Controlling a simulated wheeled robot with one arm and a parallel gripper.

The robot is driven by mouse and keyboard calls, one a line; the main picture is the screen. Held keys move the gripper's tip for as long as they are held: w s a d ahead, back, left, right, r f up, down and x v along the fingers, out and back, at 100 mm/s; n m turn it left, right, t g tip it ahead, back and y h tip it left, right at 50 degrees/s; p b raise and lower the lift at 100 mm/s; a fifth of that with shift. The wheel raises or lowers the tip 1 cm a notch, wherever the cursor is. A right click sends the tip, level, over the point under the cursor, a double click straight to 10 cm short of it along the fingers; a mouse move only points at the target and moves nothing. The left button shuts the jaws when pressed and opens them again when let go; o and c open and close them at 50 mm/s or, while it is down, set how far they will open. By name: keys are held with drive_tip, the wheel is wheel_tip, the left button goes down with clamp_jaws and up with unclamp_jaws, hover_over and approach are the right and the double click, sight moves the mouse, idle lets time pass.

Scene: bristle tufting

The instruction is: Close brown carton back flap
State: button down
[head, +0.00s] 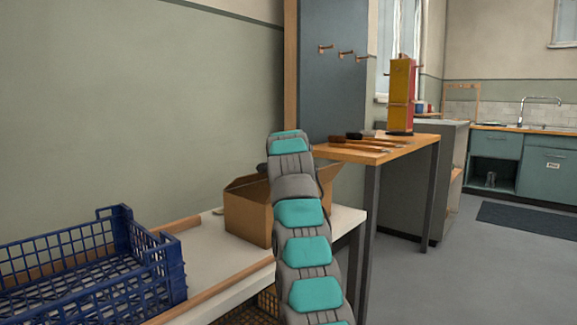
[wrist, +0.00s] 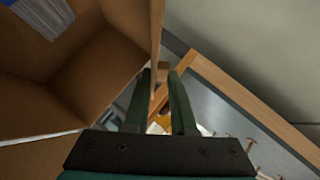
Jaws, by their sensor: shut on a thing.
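The brown carton (head: 248,212) stands open on the pale bench, partly hidden behind my arm in the head view. The wrist view looks into the open carton (wrist: 85,65) at the left; something grey and blue (wrist: 48,16) lies inside. My gripper (wrist: 160,76) is at the carton's edge, its two green fingers a little apart with a thin brown board (wrist: 156,45) running down between them. This board appears to be the carton's back flap, and the fingers are shut on it. In the head view my arm hides the gripper and this flap.
A blue crate (head: 95,265) stands on the bench (head: 205,262) at the left, beside wooden rails. A wooden-topped table (head: 375,152) with brushes and a red and yellow box (head: 401,95) stands behind the carton. The wall is close behind the bench.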

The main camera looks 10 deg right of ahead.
drive_tip(key=shift+s+d+f+t+b, duration=0.15)
drive_tip(key=shift+t+b, duration=0.15)
drive_tip(key=shift+b, duration=0.25)
idle(0.8)
idle(0.3)
drive_tip(key=c, duration=0.8)
unclamp_jaws()
drive_tip(key=b+v, duration=0.1)
drive_tip(key=v, duration=0.6)
drive_tip(key=shift+s, duration=0.3)
